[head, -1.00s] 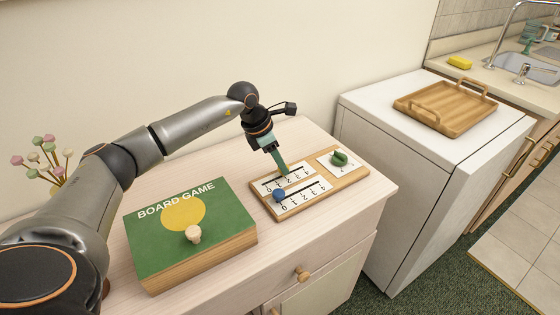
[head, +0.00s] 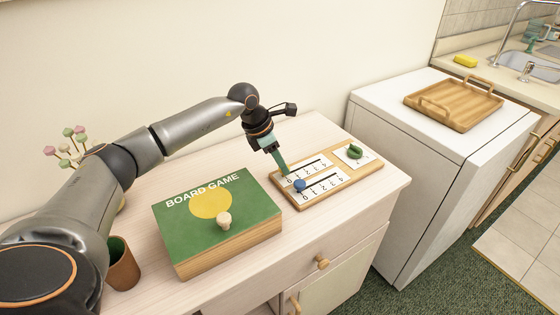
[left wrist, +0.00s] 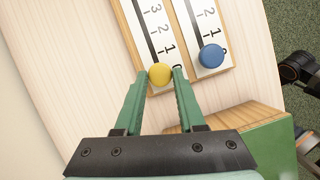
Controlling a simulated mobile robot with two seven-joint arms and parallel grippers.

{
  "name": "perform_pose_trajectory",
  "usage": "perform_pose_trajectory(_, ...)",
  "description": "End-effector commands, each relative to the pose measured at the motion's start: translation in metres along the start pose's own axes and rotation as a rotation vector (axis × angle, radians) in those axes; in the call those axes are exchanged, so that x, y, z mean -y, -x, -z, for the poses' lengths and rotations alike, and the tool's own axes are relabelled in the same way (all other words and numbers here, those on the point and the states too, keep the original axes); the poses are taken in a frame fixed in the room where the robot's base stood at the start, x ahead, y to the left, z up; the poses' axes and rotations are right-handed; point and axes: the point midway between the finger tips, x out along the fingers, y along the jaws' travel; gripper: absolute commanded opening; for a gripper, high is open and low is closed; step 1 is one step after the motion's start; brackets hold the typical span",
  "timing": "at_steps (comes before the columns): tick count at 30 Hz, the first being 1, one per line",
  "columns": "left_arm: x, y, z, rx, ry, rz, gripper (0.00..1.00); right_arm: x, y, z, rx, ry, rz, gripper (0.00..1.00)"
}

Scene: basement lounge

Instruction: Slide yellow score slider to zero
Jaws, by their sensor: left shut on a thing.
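The wooden score board (head: 347,182) lies flat on the pale cabinet top, with two white numbered scales. My left gripper (head: 286,173) points down at the far scale, at its zero end. In the left wrist view its green fingers (left wrist: 162,77) are shut on the round yellow score slider (left wrist: 160,74). The yellow slider sits at the low end of its scale, below the 1 and beside the partly hidden 0. In the head view the fingers hide it. The blue slider (left wrist: 211,55) is at the 0 of the other scale, apart from my fingers.
A green board game box (head: 246,215) with a round knob stands left of the board. A brown cup (head: 124,268) is near my left arm. A green piece (head: 354,151) is at the board's far right. A wooden tray (head: 463,117) lies on the white appliance.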

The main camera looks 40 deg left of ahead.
Motion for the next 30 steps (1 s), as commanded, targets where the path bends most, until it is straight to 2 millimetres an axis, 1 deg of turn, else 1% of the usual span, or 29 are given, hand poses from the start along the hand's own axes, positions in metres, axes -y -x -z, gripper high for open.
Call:
perform_pose_trajectory(3,0.0,0.002,0.003,-0.01,0.002,0.005,0.0,0.0,0.001,-0.003,0.005,-0.002,-0.001,0.0)
perform_pose_trajectory(9,0.0,0.001,0.004,-0.014,0.003,0.006,0.0,-0.002,0.0,-0.001,0.002,-0.001,-0.004,0.0)
perform_pose_trajectory(10,0.0,0.001,0.004,-0.014,0.003,0.006,0.4,-0.002,0.0,0.0,0.0,-0.001,-0.004,0.0)
perform_pose_trajectory(18,0.0,0.001,0.003,-0.01,0.002,0.005,0.69,-0.003,-0.002,0.006,-0.012,0.002,-0.006,0.0)
perform_pose_trajectory(26,0.0,0.002,0.002,-0.008,0.001,0.004,0.69,-0.003,-0.003,0.007,-0.012,0.002,-0.005,0.0)
perform_pose_trajectory(29,0.0,0.009,0.002,-0.006,0.001,0.003,0.69,-0.003,-0.002,0.006,-0.011,0.002,-0.005,0.0)
perform_pose_trajectory(30,-0.001,0.015,0.002,-0.006,0.001,0.002,0.69,-0.003,-0.002,0.006,-0.011,0.002,-0.005,0.0)
